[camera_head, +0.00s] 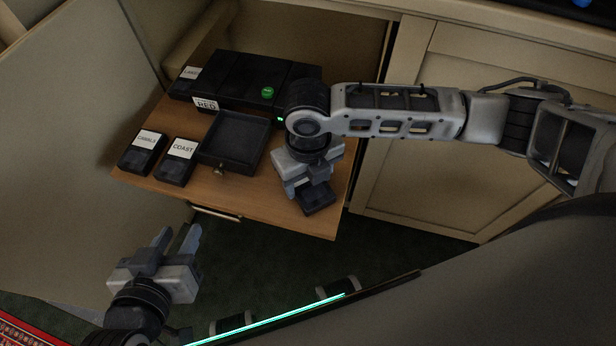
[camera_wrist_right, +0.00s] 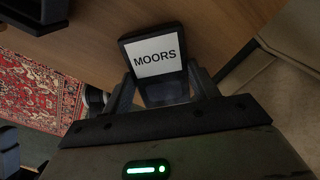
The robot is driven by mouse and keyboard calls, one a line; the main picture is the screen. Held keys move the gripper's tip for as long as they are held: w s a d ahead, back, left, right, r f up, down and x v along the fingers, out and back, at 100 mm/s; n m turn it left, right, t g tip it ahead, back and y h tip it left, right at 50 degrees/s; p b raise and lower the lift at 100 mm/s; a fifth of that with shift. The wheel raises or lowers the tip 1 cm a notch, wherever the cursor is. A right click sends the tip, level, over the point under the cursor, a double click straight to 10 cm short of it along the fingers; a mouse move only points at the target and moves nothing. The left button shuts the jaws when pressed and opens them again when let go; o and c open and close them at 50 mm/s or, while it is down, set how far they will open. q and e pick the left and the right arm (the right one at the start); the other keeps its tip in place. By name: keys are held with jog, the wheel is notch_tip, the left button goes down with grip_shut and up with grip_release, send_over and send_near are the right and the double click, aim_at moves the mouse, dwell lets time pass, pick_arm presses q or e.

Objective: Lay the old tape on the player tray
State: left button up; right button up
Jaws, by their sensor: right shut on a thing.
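My right gripper (camera_head: 305,192) is shut on a dark tape (camera_head: 320,200) near the right front corner of the wooden shelf. In the right wrist view this tape (camera_wrist_right: 160,58) has a white label reading MOORS and sits between the fingers (camera_wrist_right: 163,92). I cannot tell whether it touches the wood. The player tray (camera_head: 233,138) is a shallow, dark, empty tray with a small front knob, left of my right gripper. It extends in front of the black player (camera_head: 245,80). My left gripper (camera_head: 178,240) is open and empty, in front of and below the shelf.
Tapes labelled COAST (camera_head: 178,161) and apparently CAMELS (camera_head: 143,152) lie left of the tray. Another labelled tape (camera_head: 188,80) is at the player's left end. The player has a green button (camera_head: 267,92). The wooden shelf (camera_head: 250,208) is bare in front of the tray.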

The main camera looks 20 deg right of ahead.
jog(key=o, duration=1)
jog(key=shift+f, duration=0.1)
jog(key=shift+o, duration=0.2)
